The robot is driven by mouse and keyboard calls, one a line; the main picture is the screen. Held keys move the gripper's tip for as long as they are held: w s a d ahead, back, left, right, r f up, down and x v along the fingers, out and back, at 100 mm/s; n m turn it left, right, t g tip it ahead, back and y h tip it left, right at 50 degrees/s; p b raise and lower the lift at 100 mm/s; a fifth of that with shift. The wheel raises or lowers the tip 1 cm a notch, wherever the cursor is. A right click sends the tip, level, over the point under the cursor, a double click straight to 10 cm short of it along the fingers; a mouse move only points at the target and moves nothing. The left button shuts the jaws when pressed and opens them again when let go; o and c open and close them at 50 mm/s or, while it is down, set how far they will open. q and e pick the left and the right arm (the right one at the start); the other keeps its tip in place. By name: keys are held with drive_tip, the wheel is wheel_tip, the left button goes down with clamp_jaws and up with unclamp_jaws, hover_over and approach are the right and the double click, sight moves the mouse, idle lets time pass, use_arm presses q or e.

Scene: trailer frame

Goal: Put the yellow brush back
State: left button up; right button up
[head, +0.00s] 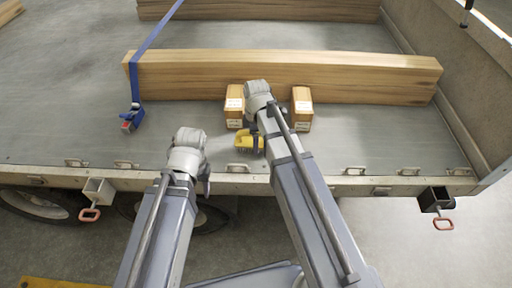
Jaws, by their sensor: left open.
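The yellow brush (248,142) is on the grey trailer bed near its front edge, between my two arms. My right arm reaches over the bed just beside it and partly covers it. Only a dark bit of my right gripper (255,130) shows at the brush, and I cannot tell whether it touches or grips it. My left gripper (205,184) is open, in front of the trailer's edge, lower left of the brush and apart from it. Its fingers are seen nearly edge-on.
A blue strap (150,42) with a ratchet (131,117) lies over the beam's left end. Metal latches (354,170) line the front edge. The bed is clear at left and right.

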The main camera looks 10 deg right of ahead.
use_arm(q)
drive_tip(key=shift+f+b, duration=0.4)
drive_tip(key=shift+f, duration=0.5)
use_arm(e)
drive_tip(key=shift+f, duration=0.95)
drive_tip(key=shift+f, duration=0.15)
use_arm(q)
drive_tip(key=shift+f, duration=0.15)
use_arm(e)
drive_tip(key=o, duration=1.2)
drive_tip(key=shift+c, duration=0.2)
use_arm(q)
drive_tip(key=shift+r, duration=0.2)
use_arm(e)
drive_tip(key=shift+r, duration=0.2)
wheel_tip(320, 180, up, 12)
drive_tip(key=p, duration=1.2)
drive_tip(key=shift+s+a, duration=0.2)
drive_tip(key=shift+s, duration=0.15)
use_arm(q)
wheel_tip(320, 180, up, 12)
use_arm(e)
drive_tip(key=s+a+m+h, duration=0.1)
drive_tip(key=s+a+m, duration=0.8)
drive_tip(key=s+m, duration=0.2)
drive_tip(key=shift+s+a, duration=0.2)
drive_tip(key=shift+s, duration=1.2)
